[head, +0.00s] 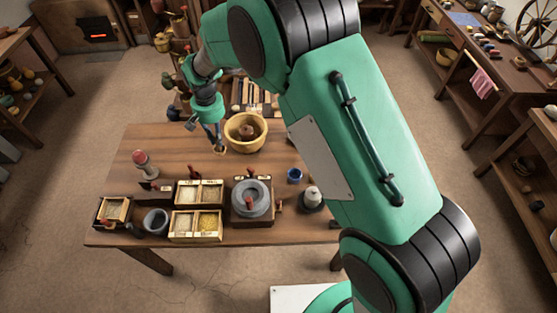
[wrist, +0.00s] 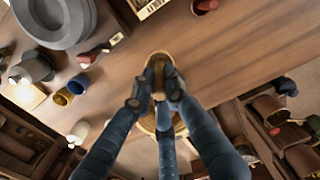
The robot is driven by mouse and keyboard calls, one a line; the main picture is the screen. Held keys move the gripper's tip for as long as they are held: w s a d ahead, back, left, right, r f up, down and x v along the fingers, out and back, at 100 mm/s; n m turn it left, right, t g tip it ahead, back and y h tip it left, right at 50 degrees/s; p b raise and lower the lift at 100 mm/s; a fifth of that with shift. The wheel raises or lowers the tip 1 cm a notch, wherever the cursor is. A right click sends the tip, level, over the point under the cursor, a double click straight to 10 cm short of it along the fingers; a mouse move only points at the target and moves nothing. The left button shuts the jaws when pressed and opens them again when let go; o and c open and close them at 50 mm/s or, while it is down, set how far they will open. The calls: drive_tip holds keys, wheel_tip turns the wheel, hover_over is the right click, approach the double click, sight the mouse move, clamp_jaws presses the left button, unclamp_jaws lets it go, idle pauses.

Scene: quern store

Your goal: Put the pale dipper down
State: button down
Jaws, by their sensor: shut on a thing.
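My gripper (head: 219,146) is over the back part of the wooden table, left of the large yellow bowl (head: 246,143). In the wrist view my gripper (wrist: 160,90) is shut on the pale dipper (wrist: 159,79), with fingers close on both sides of it. The dipper shows only as a small pale spot under my fingertips in the head view (head: 219,151). My fingers hide much of it. I cannot tell whether it touches the table (head: 275,160).
A quern (head: 250,199), grain boxes (head: 197,226), a grey mortar (head: 155,221) and a red-topped shaker (head: 144,165) stand towards the front and left. A blue cup (head: 294,174) is to the right. Bare tabletop lies left of my gripper.

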drive_tip(key=w+d, duration=0.3)
drive_tip(key=d, duration=0.8)
drive_tip(key=w+d, duration=0.3)
drive_tip(key=d, duration=0.8)
drive_tip(key=shift+n, duration=0.3)
drive_tip(key=shift+w+d+f, duration=0.1)
drive_tip(key=shift+d+f, duration=0.1)
drive_tip(key=shift+f, duration=1)
drive_tip(key=shift+d+f, duration=0.15)
drive_tip(key=shift+f, duration=1.05)
drive_tip(key=shift+f, duration=0.1)
wheel_tip(320, 180, down, 6)
drive_tip(key=shift+f+b, duration=0.1)
drive_tip(key=shift+b, duration=0.2)
drive_tip(key=shift+f+b, duration=0.3)
drive_tip(key=shift+f, duration=1.5)
drive_tip(key=shift+f, duration=0.15)
